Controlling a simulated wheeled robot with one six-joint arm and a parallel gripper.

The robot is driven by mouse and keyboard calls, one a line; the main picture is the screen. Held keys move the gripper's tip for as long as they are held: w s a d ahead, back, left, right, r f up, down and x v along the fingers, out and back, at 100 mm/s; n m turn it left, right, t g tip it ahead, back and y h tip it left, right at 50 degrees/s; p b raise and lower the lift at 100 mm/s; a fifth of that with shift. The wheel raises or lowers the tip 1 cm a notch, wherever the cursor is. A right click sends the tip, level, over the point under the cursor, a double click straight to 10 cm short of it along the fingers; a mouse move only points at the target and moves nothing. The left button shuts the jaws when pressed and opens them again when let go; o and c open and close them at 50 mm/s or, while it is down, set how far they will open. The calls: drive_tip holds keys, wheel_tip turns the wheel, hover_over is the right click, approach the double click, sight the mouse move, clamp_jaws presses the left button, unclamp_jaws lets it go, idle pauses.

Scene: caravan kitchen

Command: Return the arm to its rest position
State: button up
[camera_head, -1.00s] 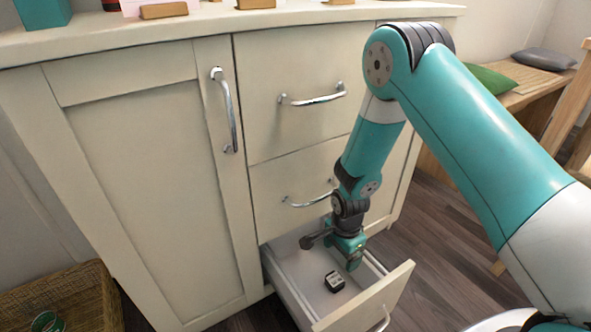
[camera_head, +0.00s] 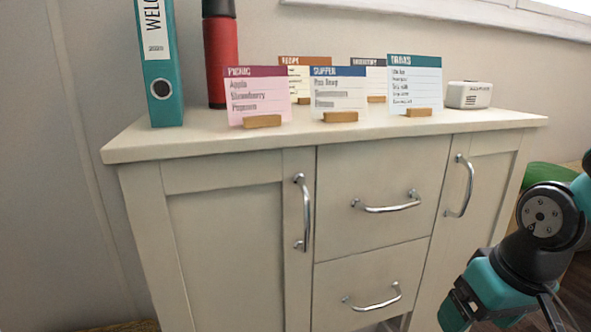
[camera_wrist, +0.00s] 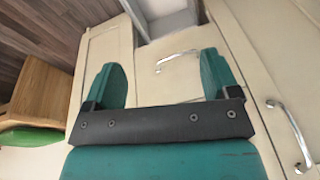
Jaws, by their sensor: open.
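My gripper (camera_wrist: 160,80) shows in the wrist view with its two teal fingers spread wide and nothing between them. Behind the fingers are cream cabinet fronts, seen upside down and tilted. My arm (camera_head: 505,262) is folded at the lower right of the head view, in front of the cabinet's right side. The fingertips cannot be made out there. The open bottom drawer (camera_wrist: 168,22) shows at the top of the wrist view, with a pale interior.
The cream cabinet (camera_head: 225,235) has chrome handles that stick out. On its counter are a red bottle (camera_head: 220,60), a teal binder (camera_head: 158,65), several cards on wooden stands and a small white box (camera_head: 468,94). A wooden bench (camera_wrist: 38,95) shows in the wrist view.

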drive_tip(key=s+a+r+n+g+y+p, duration=0.25)
drive_tip(key=s+a+r+n+p, duration=0.4)
drive_tip(key=r, duration=0.75)
drive_tip(key=s+a+r+p, duration=0.1)
drive_tip(key=r+p, duration=1.7)
drive_tip(key=s+a+r+m+p, duration=0.1)
drive_tip(key=a+r+p, duration=0.1)
drive_tip(key=r+p, duration=1.6)
drive_tip(key=shift+s+r+p, duration=0.2)
drive_tip(key=shift+r+p, duration=0.2)
drive_tip(key=shift+r, duration=0.1)
drive_tip(key=shift+c, duration=0.4)
